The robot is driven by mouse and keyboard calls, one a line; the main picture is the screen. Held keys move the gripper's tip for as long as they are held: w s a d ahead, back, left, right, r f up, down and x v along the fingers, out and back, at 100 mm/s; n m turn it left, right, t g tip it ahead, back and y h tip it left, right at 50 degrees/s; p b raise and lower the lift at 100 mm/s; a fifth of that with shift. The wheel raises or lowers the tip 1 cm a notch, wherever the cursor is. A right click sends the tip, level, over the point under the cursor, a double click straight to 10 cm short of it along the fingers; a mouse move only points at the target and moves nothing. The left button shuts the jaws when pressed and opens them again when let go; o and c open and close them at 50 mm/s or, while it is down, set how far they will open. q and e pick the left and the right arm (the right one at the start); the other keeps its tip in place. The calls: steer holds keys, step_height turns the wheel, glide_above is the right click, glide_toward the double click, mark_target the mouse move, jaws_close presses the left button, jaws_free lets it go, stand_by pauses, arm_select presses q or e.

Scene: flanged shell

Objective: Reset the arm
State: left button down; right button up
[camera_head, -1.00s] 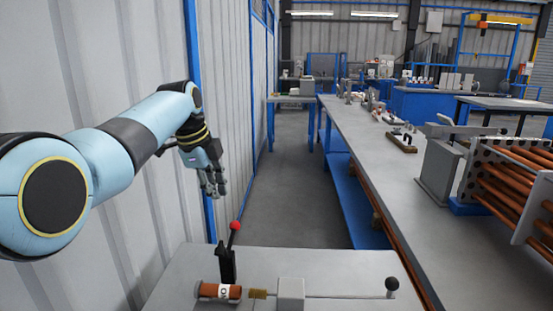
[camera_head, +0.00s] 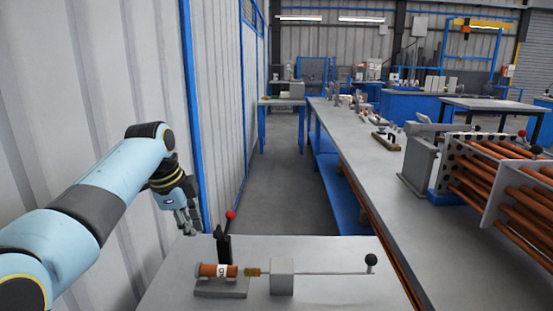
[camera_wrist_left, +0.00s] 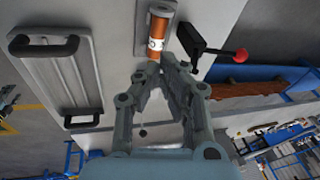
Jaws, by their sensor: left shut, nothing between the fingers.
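My left gripper (camera_head: 187,226) is at the left in the head view, low beside the wall and just off the near table's far left corner. Its fingers are shut with nothing between them. The left wrist view shows the same fingers (camera_wrist_left: 160,68) converging, with an orange-brown labelled cylinder (camera_wrist_left: 160,35) beyond their tips. In the head view this cylinder (camera_head: 218,271) lies in a fixture on the near table, apart from the gripper. My right gripper is not in view.
A clamp lever with a red knob (camera_head: 230,215) stands upright close to my left gripper. A grey block (camera_head: 282,277) and a black-knobbed rod (camera_head: 330,272) are on the near table (camera_head: 350,298). A long bench (camera_head: 350,150) and a copper tube bundle (camera_head: 510,185) are at the right.

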arm_select(q)
steer(key=s+a+f+n+y, duration=0.1)
steer(key=s+a+f+n, duration=0.25)
steer(key=s, duration=0.45)
steer(key=s+a+f+n, duration=0.2)
steer(key=s+f+n, duration=0.25)
steer(key=s, duration=0.45)
steer(key=s+a+r+n+y, duration=0.1)
steer(key=s+r+n, duration=0.25)
steer(key=s, duration=0.85)
steer(key=s+a+r+n, duration=0.2)
steer(key=s+r+n, duration=0.15)
steer(key=s, duration=0.75)
steer(key=s+a+f+n+b, duration=0.1)
steer(key=s+f+b, duration=0.15)
steer(key=f, duration=1.45)
steer(key=s+a+f+b, duration=0.1)
steer(key=a+f+b, duration=0.15)
steer(key=f, duration=1.45)
steer(key=s+f+g+b, duration=0.1)
steer(key=s+f+b, duration=0.2)
steer(key=s+f, duration=1.4)
steer(key=shift+s+f+g, duration=0.15)
steer(key=shift+f+g, duration=0.1)
steer(key=shift+g, duration=0.15)
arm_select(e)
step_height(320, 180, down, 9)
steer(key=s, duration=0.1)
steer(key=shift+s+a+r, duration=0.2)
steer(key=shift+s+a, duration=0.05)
